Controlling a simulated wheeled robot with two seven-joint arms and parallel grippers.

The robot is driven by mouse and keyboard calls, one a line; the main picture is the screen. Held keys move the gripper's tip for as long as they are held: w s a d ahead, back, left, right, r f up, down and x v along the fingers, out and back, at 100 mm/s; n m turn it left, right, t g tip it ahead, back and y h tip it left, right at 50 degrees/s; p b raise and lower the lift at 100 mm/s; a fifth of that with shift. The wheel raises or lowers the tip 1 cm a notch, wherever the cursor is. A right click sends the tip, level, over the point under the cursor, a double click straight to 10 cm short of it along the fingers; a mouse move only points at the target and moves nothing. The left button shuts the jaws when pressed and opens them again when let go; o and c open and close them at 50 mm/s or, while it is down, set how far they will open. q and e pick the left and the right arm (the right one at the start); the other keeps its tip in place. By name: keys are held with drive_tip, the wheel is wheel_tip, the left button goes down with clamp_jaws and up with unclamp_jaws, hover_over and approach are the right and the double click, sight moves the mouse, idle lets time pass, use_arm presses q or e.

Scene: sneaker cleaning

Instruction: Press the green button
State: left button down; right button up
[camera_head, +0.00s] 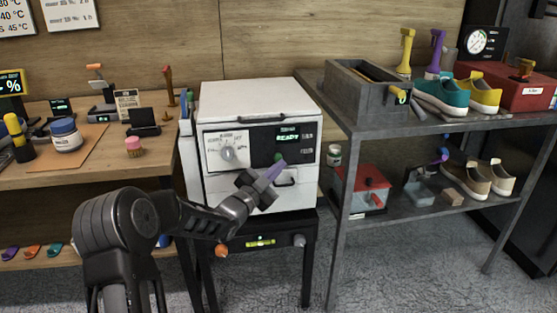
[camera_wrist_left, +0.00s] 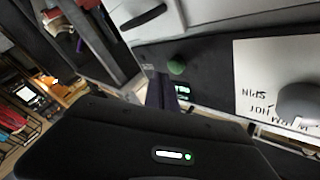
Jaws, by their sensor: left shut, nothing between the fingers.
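The green button (camera_head: 278,156) sits on the black part of the front panel of a white machine (camera_head: 259,100), under a lit display reading READY. It also shows in the left wrist view (camera_wrist_left: 177,66) as a round green knob on the dark panel. In the left wrist view the fingers (camera_wrist_left: 160,92) point up close beside the button. I cannot tell whether they touch it. My right gripper is not in view.
A white dial (camera_head: 228,153) is left of the button, and a handle is below it. The machine stands on a dark stand. A workbench (camera_head: 90,177) with tools is at left. A grey shelf (camera_head: 440,131) with shoes and spray bottles is at right.

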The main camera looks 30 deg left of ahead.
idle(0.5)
use_arm(q)
drive_tip(key=shift+w+a+b, duration=0.3)
drive_tip(key=shift+w+b, duration=0.05)
drive_tip(key=shift+b, duration=0.15)
drive_tip(key=shift+w+a, duration=0.3)
drive_tip(key=shift+w, duration=0.05)
idle(0.6)
drive_tip(key=shift+d+b, duration=0.1)
drive_tip(key=shift+b, duration=0.25)
drive_tip(key=shift+s+d+b, duration=0.4)
drive_tip(key=shift+s+d, duration=0.1)
drive_tip(key=shift+s, duration=0.2)
